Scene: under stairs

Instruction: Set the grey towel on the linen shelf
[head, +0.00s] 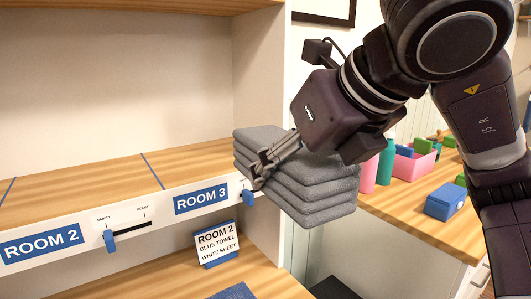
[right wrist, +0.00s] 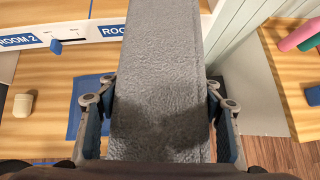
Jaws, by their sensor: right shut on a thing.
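The grey towel (head: 300,185) is folded into a thick stack of layers. It is held in the air at the right end of the linen shelf (head: 90,190), overlapping the ROOM 3 label end and the side post in the head view. My right gripper (head: 270,165) is shut on the towel, with a finger along its near side. In the right wrist view the towel (right wrist: 160,70) runs between both fingers of the gripper (right wrist: 160,105). Whether the towel touches the shelf front or post cannot be told. My left gripper is not in view.
The shelf bays beside the ROOM 2 label (head: 42,243) and ROOM 3 label (head: 201,198) look empty. Blue sliders (head: 110,240) sit on the front strip. A ROOM 2 card (head: 217,244) stands below. A pink bin (head: 410,164) and blue box (head: 445,202) are on the right-hand counter.

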